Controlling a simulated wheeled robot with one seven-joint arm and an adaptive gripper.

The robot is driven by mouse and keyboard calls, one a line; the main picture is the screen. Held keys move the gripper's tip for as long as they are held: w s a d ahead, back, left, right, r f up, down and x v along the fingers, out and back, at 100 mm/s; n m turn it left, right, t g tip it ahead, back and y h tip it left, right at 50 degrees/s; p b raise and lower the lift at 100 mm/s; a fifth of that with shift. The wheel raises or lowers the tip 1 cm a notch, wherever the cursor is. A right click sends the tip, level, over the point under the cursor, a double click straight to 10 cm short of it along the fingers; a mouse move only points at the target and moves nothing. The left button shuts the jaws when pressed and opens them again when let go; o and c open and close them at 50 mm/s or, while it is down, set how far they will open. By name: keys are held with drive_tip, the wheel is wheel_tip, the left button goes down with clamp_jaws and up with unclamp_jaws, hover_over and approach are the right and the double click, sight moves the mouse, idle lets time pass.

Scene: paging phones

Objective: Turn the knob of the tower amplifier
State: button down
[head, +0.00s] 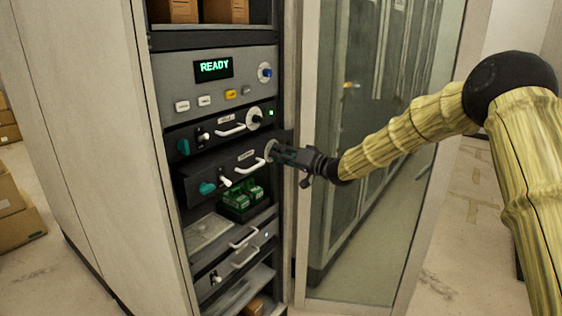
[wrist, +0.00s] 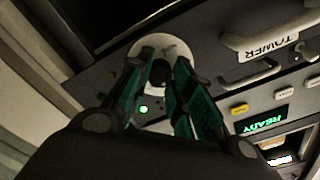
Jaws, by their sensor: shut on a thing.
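The tower amplifier (head: 212,171) is a dark unit pulled slightly forward in the rack, with a white handle, a teal knob and a white lever on its front. Its TOWER label (wrist: 270,49) shows in the wrist view. At its right end is a knob with a pale round dial (wrist: 176,47), partly hidden by my fingers. My gripper (head: 279,152) reaches it from the right in the head view. In the wrist view my gripper's teal-and-black fingers (wrist: 158,75) are closed on the knob from both sides.
Above is another amplifier (head: 215,136) with its own knob (head: 254,118) and a green light. A grey panel with a READY display (head: 213,69) is higher up. Green blocks (head: 241,200) sit below. The open glass door (head: 385,170) stands close at the right of the rack.

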drive_tip(key=n+b, duration=2.5)
drive_tip(key=n, duration=0.1)
drive_tip(key=shift+f+n, duration=0.15)
drive_tip(key=shift+n, duration=0.15)
idle(0.4)
drive_tip(key=c, duration=1.2)
unclamp_jaws()
drive_tip(key=shift+a, duration=0.1)
drive_tip(key=shift+c, duration=0.2)
